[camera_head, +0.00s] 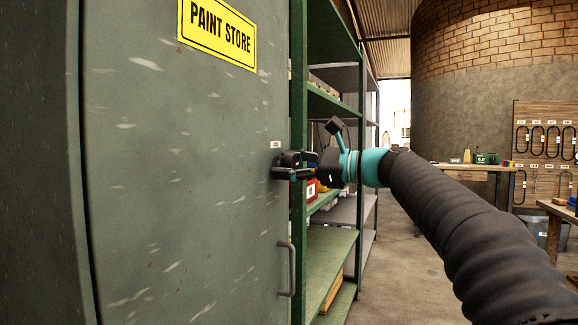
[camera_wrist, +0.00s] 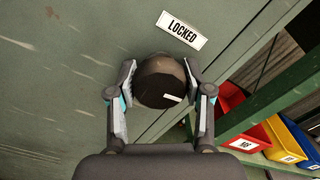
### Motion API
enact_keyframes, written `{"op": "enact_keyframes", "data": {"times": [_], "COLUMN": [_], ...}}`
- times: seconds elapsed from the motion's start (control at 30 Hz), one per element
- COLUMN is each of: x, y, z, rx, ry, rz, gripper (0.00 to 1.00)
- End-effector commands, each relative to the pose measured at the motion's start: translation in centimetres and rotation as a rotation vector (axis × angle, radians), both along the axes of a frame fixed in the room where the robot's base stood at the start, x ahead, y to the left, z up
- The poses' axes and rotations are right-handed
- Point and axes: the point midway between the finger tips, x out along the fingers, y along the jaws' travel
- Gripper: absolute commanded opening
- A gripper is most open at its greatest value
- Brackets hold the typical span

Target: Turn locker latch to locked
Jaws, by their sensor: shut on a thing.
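The locker (camera_head: 185,170) is a scuffed grey-green metal door with a yellow PAINT STORE sign (camera_head: 217,33). Its latch is a round dark knob (camera_wrist: 160,82) with a short white mark, seen in the wrist view. The mark lies at the knob's lower right, pointing roughly sideways to the right. A white LOCKED label (camera_wrist: 182,30) sits above the knob. My gripper (camera_wrist: 158,92) is shut on the knob, one finger on each side. In the head view my gripper (camera_head: 284,166) reaches the door's right edge and hides the knob. A small white label (camera_head: 276,144) shows just above it.
A door handle (camera_head: 287,268) is below my gripper. Green shelving (camera_head: 330,255) stands close at the right of the locker. A red bin (camera_wrist: 232,108), a yellow bin (camera_wrist: 284,140) and a blue bin sit on it. The floor (camera_head: 400,275) beyond is open.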

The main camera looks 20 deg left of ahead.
Motion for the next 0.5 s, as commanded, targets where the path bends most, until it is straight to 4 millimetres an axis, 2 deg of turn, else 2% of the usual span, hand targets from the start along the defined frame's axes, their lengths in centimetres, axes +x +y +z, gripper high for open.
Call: {"op": "enact_keyframes", "data": {"times": [0.5], "x": [0.00], "y": [0.09], "z": [-0.08], "rx": [-0.036], "ry": [-0.471], "rz": [0.001], "gripper": [0.15]}}
